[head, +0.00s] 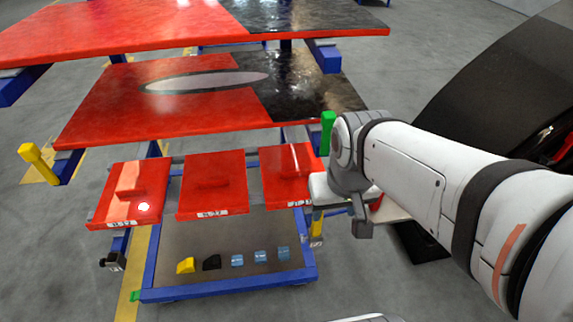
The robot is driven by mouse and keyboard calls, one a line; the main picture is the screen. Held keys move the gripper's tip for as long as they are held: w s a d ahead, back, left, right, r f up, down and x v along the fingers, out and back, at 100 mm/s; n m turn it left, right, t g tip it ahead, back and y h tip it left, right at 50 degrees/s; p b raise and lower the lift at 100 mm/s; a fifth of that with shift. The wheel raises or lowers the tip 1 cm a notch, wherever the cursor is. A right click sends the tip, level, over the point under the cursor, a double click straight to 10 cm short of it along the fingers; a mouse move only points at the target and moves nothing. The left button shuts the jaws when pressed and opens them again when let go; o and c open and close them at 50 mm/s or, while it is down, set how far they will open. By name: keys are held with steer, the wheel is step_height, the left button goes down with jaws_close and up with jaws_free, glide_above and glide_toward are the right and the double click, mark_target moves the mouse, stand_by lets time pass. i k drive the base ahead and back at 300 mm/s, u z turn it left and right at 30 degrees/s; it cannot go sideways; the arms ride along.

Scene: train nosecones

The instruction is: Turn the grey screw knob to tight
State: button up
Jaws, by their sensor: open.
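My gripper (340,214) is at the right side of the blue cart, at the end of my white arm, and is open. Its fingers are small and partly hidden by the wrist, and I see nothing held in it. A small dark knob-like part (112,261) sticks out at the left side of the cart, well away from my gripper. I cannot tell whether it is the grey screw knob. No other clear grey knob shows; the area behind my wrist is hidden.
The blue cart (222,292) carries red panels (212,198) above a lower shelf with several small yellow, black and blue blocks (237,260). Large red and black panels (130,112) lie behind. A dark curved body (490,85) stands at right. Grey floor is open at left.

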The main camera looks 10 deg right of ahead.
mark_target(303, 239)
steer(key=u, duration=0.1)
steer(key=i, duration=0.45)
steer(key=z, duration=0.9)
steer(key=k, duration=1.65)
steer(key=u, duration=0.65)
steer(key=i, duration=1)
steer(key=u, duration=0.1)
